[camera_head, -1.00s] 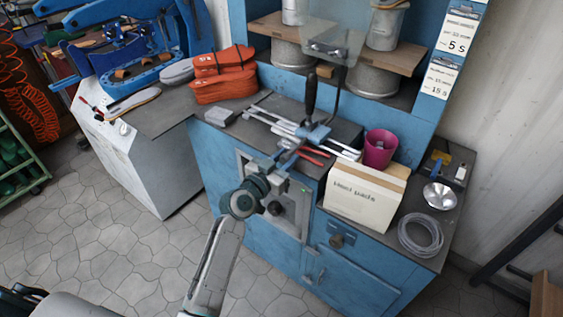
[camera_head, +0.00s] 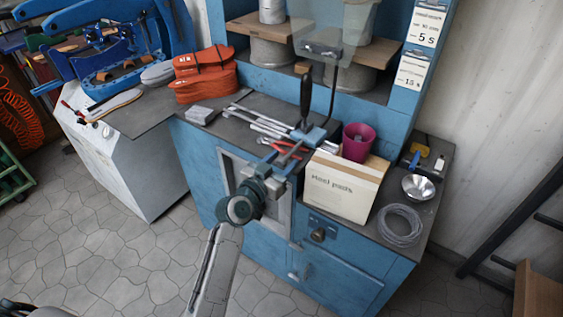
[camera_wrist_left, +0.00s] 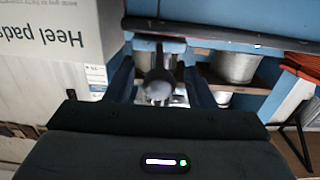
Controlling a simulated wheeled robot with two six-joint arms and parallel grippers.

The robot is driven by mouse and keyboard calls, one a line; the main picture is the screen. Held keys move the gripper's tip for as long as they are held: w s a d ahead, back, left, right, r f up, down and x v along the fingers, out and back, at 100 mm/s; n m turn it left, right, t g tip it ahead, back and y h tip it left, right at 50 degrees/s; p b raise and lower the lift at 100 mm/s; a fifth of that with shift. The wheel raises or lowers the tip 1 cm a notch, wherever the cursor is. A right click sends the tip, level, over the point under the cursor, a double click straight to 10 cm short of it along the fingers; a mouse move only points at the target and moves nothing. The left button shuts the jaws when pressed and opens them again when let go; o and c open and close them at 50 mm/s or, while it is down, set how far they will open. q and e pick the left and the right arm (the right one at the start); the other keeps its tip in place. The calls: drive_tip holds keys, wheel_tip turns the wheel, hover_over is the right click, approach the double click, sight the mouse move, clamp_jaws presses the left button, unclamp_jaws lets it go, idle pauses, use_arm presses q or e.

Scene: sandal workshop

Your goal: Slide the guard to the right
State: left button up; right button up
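The guard is a clear panel (camera_head: 318,28) at the top middle of the head view, in front of the shelves. A dark bent arm (camera_head: 334,92) carries it from a blue base (camera_head: 312,135) on the bench. A dark upright handle (camera_head: 306,95) stands beside that arm. My left gripper (camera_head: 288,154) is at the bench's front edge, just below the blue base. In the left wrist view its fingers (camera_wrist_left: 160,85) are apart, with a blurred grey rounded part (camera_wrist_left: 158,86) between them and gaps on both sides. Contact cannot be told. My right gripper is out of view.
A heel pads box (camera_head: 342,190) stands close right of my left gripper, with a magenta cup (camera_head: 356,142) behind it. Metal rods (camera_head: 262,122) lie left of the base. A coiled tube (camera_head: 400,225) and metal bowl (camera_head: 418,187) are farther right.

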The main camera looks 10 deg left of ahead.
use_arm(q)
drive_tip(key=shift+s+a, duration=0.2)
drive_tip(key=shift+s, duration=0.3)
drive_tip(key=b+v, duration=0.2)
drive_tip(key=v, duration=0.7)
drive_tip(key=shift+s, duration=0.35)
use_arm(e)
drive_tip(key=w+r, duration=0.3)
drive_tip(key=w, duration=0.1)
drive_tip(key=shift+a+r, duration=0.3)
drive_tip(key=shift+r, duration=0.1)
use_arm(q)
drive_tip(key=shift+a, duration=0.1)
